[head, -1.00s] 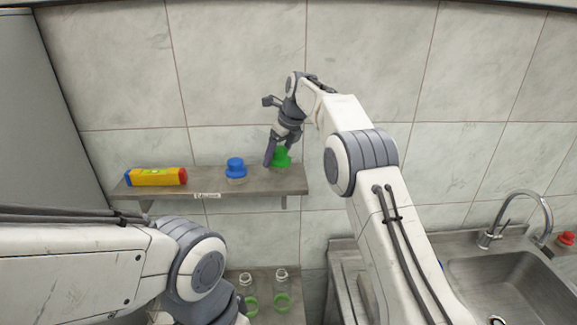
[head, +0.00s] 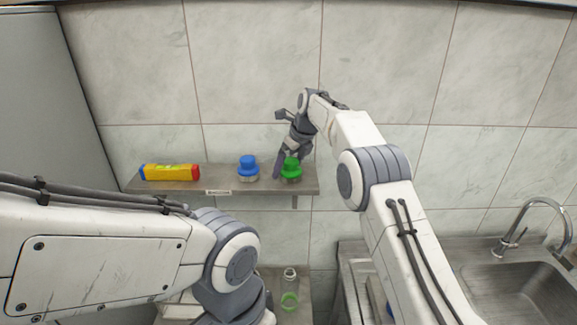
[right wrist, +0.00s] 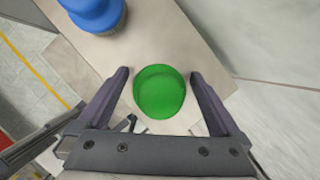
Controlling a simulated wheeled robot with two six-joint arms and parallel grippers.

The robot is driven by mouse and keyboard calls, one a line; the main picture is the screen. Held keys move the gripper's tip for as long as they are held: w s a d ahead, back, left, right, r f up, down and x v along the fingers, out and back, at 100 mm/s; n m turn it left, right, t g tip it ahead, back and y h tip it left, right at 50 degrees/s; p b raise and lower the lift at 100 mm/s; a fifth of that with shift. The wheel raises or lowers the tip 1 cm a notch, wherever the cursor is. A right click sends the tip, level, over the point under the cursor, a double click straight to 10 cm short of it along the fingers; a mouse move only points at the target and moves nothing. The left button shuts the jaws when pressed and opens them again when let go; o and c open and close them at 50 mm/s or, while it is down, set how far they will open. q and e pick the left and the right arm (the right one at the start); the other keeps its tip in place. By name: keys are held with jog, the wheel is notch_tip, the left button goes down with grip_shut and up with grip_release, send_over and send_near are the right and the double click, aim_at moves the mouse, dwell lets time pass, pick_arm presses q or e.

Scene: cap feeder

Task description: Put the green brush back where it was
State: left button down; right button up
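The green brush (head: 291,172) stands on the wall shelf (head: 215,188) near its right end, with its green knob up. In the right wrist view its round green top (right wrist: 159,92) lies between my fingers. My right gripper (head: 290,156) is at the brush from above, one finger on each side. In the wrist view the gripper (right wrist: 160,76) is open, with gaps between both fingers and the knob. A blue brush (head: 248,168) stands to the left of it on the shelf. My left arm crosses the lower left; its gripper is out of view.
A yellow box with a red end (head: 170,172) lies at the shelf's left. Below, a clear bottle (head: 290,277) and a green ring (head: 289,299) show beside my left arm. A sink (head: 515,285) with a tap is at the right. The wall above the shelf is clear.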

aim_at(291, 159)
jog(key=b+v, duration=0.2)
jog(key=v, duration=0.8)
jog(key=shift+r+p, duration=0.2)
jog(key=shift+p, duration=0.1)
jog(key=shift+f, duration=0.1)
